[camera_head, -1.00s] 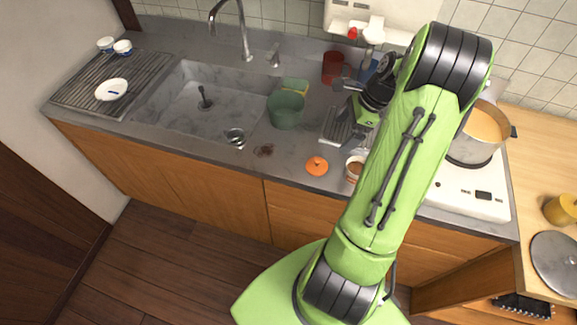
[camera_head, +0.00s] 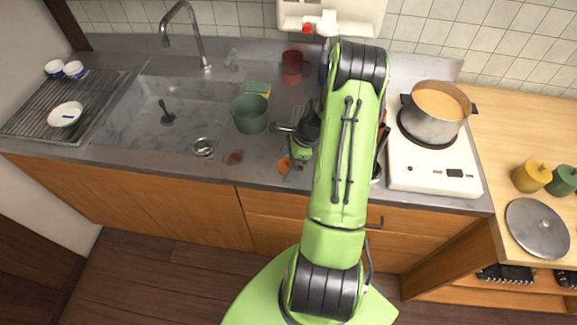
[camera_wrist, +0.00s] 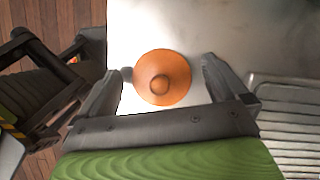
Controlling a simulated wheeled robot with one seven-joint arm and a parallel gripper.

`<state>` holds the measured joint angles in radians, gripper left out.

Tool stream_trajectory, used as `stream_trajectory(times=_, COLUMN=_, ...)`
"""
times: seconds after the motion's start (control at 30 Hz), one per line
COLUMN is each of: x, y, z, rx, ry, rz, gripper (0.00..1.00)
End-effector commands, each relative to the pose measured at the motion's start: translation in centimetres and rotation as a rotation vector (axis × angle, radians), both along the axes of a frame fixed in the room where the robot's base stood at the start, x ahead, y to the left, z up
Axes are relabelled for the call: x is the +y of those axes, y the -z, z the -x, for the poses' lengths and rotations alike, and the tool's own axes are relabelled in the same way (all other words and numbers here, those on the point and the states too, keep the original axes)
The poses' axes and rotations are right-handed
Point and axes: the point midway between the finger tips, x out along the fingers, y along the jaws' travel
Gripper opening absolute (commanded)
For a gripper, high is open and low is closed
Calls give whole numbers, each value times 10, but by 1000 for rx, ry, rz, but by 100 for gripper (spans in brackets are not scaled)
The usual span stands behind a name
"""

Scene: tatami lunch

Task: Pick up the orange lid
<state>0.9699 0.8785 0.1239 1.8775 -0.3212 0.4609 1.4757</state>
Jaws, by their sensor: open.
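The orange lid (camera_wrist: 176,86) is a round disc with a knob at its centre. In the wrist view it lies on the grey counter, between and just beyond the tips of my gripper (camera_wrist: 166,68). The gripper is open, with one finger on each side of the lid and nothing held. In the head view the lid (camera_head: 284,167) shows near the counter's front edge, partly hidden by my gripper (camera_head: 296,160).
A green pot (camera_head: 249,115) and a red mug (camera_head: 295,67) stand nearby. A pot (camera_head: 434,112) sits on the white stove at right. A ridged grey piece (camera_wrist: 290,115) is close right of the gripper.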

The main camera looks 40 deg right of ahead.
Motion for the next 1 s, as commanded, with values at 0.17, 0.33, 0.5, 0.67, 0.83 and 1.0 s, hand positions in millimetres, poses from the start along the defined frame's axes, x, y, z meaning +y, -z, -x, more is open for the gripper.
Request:
stream_trajectory(times=0.17, x=0, y=0, z=0, rx=-1, ry=0, rz=1, gripper=100)
stream_trajectory(times=0.33, x=0, y=0, z=0, rx=-1, ry=0, rz=1, gripper=76)
stream_trajectory(times=0.5, x=0, y=0, z=0, rx=-1, ry=0, rz=1, gripper=49)
stream_trajectory(times=0.67, x=0, y=-1, z=0, rx=-1, ry=0, rz=1, gripper=45)
stream_trajectory(times=0.83, x=-1, y=-7, z=0, rx=-2, ry=0, rz=3, gripper=45)
stream_trajectory(times=1.0, x=-2, y=-46, z=-1, rx=-5, ry=1, rz=6, gripper=45)
